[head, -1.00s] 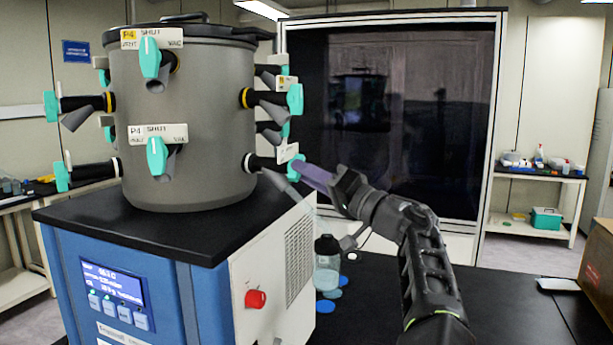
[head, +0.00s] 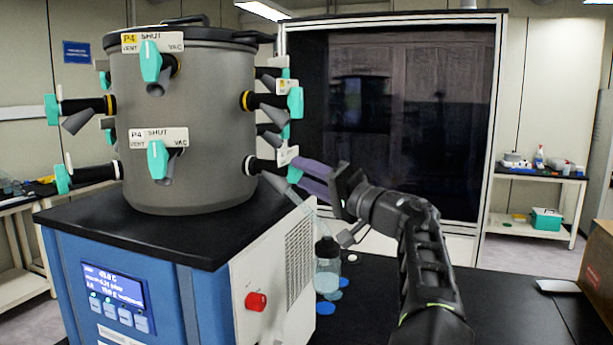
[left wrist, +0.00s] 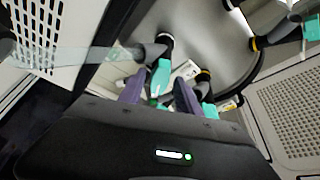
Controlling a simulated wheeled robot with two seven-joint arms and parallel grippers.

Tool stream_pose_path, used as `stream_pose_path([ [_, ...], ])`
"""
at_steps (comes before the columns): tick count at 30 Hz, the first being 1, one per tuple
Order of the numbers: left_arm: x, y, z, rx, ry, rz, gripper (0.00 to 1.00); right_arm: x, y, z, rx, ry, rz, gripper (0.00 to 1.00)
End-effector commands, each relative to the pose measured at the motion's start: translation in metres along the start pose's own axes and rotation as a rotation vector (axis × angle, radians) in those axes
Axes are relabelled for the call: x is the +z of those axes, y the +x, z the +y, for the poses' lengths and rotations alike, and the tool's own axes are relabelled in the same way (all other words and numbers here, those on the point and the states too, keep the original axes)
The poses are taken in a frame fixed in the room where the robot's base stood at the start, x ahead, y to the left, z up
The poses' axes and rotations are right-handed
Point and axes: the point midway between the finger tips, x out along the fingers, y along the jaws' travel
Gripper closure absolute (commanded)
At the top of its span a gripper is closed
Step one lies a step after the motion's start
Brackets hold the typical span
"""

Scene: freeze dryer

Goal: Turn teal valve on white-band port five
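The white-band port (head: 252,164) on the lower right side of the grey drum (head: 215,110) carries a teal valve handle (head: 294,175), partly hidden by a label and the fingers. My left gripper (head: 312,176) reaches it from the right, its two purple fingers apart, one above the other. In the left wrist view the teal handle (left wrist: 161,78) lies between the spread fingers of the left gripper (left wrist: 160,90). I cannot tell whether they touch it. The port number on its label is not readable. My right gripper is not in view.
Yellow-band ports with teal valves (head: 295,101) sit just above. A label reading P4 SHUT (head: 158,137) is on the front port. A glass bottle (head: 327,268) stands below my gripper beside the blue-and-white dryer base (head: 150,285). A cardboard box (head: 598,270) is at far right.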

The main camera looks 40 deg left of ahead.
Motion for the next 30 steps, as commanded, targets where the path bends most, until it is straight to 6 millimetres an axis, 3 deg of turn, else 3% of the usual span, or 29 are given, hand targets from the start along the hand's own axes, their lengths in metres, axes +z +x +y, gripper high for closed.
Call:
stream_pose_path([
  [7,0.000,-0.013,0.002,0.000,-0.002,0.002,0.60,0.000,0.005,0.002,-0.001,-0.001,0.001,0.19],
  [19,0.000,-0.072,0.001,0.000,-0.001,0.002,0.60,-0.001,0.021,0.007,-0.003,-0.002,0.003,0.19],
  [30,0.000,-0.078,0.000,0.000,0.000,0.000,0.60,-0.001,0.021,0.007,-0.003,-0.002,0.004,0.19],
])
